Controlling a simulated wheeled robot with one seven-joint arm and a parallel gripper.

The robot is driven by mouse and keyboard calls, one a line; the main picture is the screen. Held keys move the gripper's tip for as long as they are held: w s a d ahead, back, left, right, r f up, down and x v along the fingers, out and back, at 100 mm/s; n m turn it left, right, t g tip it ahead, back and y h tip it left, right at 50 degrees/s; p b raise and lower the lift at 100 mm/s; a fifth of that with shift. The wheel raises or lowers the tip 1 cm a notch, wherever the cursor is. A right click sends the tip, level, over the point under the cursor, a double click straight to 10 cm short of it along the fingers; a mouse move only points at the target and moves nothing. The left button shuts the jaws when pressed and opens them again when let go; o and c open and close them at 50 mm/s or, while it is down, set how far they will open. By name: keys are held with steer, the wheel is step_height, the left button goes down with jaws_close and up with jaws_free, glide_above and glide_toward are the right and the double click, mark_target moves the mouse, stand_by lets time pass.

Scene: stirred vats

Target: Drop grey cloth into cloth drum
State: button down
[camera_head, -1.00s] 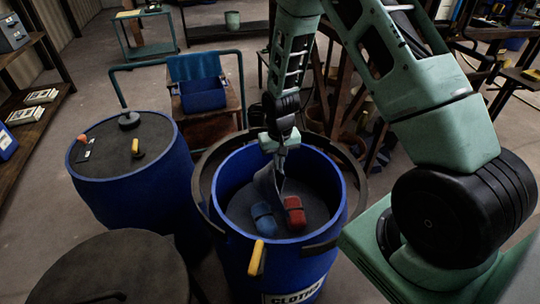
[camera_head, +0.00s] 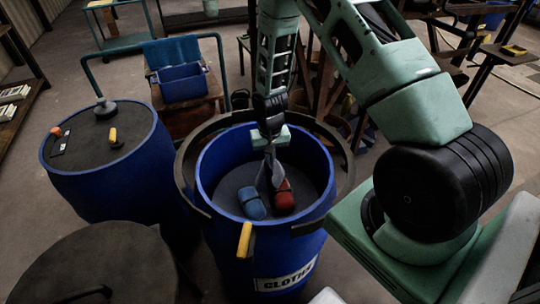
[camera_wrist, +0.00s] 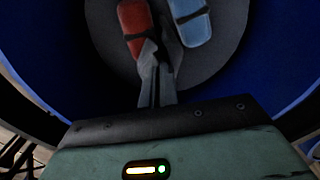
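The cloth drum (camera_head: 270,252) is a blue open-topped drum with a label reading "CLOTHS". My gripper (camera_head: 270,160) points down inside its mouth, above the drum's dark inner floor. It is shut on the grey cloth (camera_head: 265,178), which hangs limp below the fingers. In the wrist view the grey cloth (camera_wrist: 150,62) wraps about the fingertips (camera_wrist: 156,85) and partly hides them. A red cloth bundle (camera_head: 284,196) and a blue cloth bundle (camera_head: 252,204) lie in the drum. They also show in the wrist view, red (camera_wrist: 134,22) and blue (camera_wrist: 190,20).
A dark ring (camera_head: 186,178) surrounds the drum's upper part, and a yellow handle (camera_head: 244,239) is at its front. A lidded blue drum (camera_head: 110,180) stands to the left. A dark round lid (camera_head: 95,262) is in the left foreground. A cart with a blue bin (camera_head: 183,83) stands behind.

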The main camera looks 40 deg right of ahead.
steer(key=shift+c, duration=1.4)
jaws_free()
steer(key=shift+r, duration=0.1)
step_height(320, 180, up, 5)
steer(key=p, duration=0.4)
steer(key=shift+r, duration=0.2)
step_height(320, 180, up, 17)
steer(key=b, duration=0.2)
steer(key=shift+r+b, duration=0.2)
steer(key=shift+b, duration=0.15)
